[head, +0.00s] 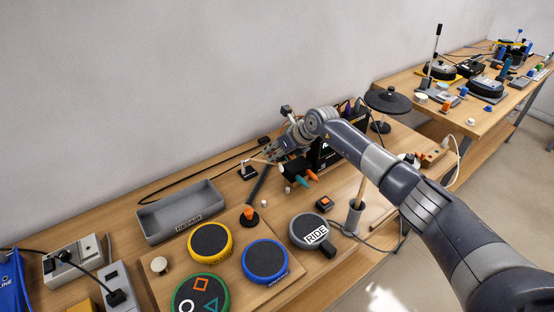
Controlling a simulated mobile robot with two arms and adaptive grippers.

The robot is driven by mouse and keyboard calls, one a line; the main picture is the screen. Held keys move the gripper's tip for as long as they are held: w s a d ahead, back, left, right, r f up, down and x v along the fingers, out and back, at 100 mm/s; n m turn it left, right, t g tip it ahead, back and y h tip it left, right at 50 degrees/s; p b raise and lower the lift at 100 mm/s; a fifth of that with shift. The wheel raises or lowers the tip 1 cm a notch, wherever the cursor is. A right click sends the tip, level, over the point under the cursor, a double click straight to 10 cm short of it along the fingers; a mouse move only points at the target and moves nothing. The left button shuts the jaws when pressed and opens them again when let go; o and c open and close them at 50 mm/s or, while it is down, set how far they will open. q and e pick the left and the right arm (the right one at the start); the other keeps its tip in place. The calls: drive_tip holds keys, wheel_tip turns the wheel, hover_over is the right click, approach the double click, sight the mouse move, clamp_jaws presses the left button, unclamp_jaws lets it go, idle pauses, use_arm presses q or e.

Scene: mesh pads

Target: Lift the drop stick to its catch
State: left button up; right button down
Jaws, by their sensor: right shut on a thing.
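My right gripper (277,151) reaches in from the right to the back middle of the bench, beside a black box. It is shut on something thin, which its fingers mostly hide. A dark stick (259,184) slants just below the fingertips, its lower end near an orange-topped peg. I cannot tell for sure whether this is the drop stick, or whether the fingers hold it. A thin pale bar (262,161) shows left of the fingertips. No catch can be made out at this size. My left gripper is not in view.
A grey tray (148,222) lies left of the stick. Yellow (210,243), blue (265,260) and green-rimmed pads sit on a wooden board in front. A grey RIDE pad (310,231) and a grey cup (353,218) with a wooden stick stand right. Cables cross the bench.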

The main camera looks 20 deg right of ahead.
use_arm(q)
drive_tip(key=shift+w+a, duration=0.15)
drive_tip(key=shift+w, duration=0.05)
use_arm(e)
drive_tip(key=shift+w+a+r, duration=0.15)
drive_tip(key=shift+w+r, duration=0.4)
drive_tip(key=shift+r, duration=0.15)
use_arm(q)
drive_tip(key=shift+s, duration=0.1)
use_arm(e)
drive_tip(key=c, duration=1.5)
unclamp_jaws()
drive_tip(key=shift+o, duration=0.2)
drive_tip(key=shift+w+a+f, duration=0.1)
drive_tip(key=shift+w+f, duration=0.05)
drive_tip(key=shift+f, duration=0.05)
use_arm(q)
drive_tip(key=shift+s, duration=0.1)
use_arm(e)
drive_tip(key=v, duration=1.2)
